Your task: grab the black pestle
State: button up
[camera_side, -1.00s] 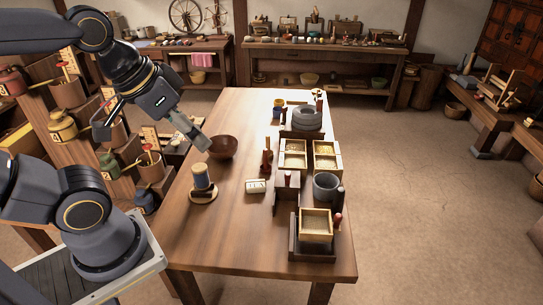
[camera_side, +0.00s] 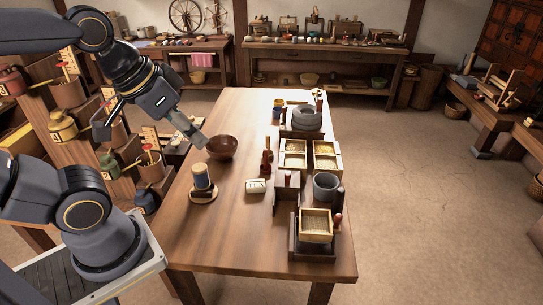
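A dark upright rod that looks like the black pestle (camera_side: 338,200) stands at the right edge of the wooden table, beside the grey stone mortar (camera_side: 325,187). Its lower end is hidden behind a red-topped piece (camera_side: 337,219). My gripper (camera_side: 203,145) is above the left side of the table, pointing down and right, close to the brown bowl (camera_side: 222,147). It is well to the left of the dark rod and apart from it. I see nothing held in it, but the finger gap is too small to judge.
Grain boxes (camera_side: 327,155), a square sieve-like tray (camera_side: 316,224) and a round quern (camera_side: 307,119) crowd the right side. The front left is clear.

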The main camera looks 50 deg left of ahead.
jog(key=w+r+n+t, duration=0.1)
jog(key=w+r+t, duration=0.1)
jog(key=w+r, duration=0.3)
send_over(342, 195)
jog(key=s+a, duration=0.3)
jog(key=s, duration=0.1)
notch_tip(342, 195, down, 13)
jog(key=w+f+g, duration=0.1)
jog(key=f, duration=0.6)
jog(key=w+d+f+g, duration=0.1)
jog(key=f, duration=0.7)
jog(key=w+f+m+g, duration=0.1)
jog(key=w+f, duration=0.1)
jog(key=f, duration=0.5)
jog(key=shift+d+f, duration=0.15)
jog(key=shift+d, duration=0.25)
jog(key=x, duration=0.5)
jog(key=shift+s+f, duration=0.15)
jog(key=shift+f, duration=0.25)
grip_shut()
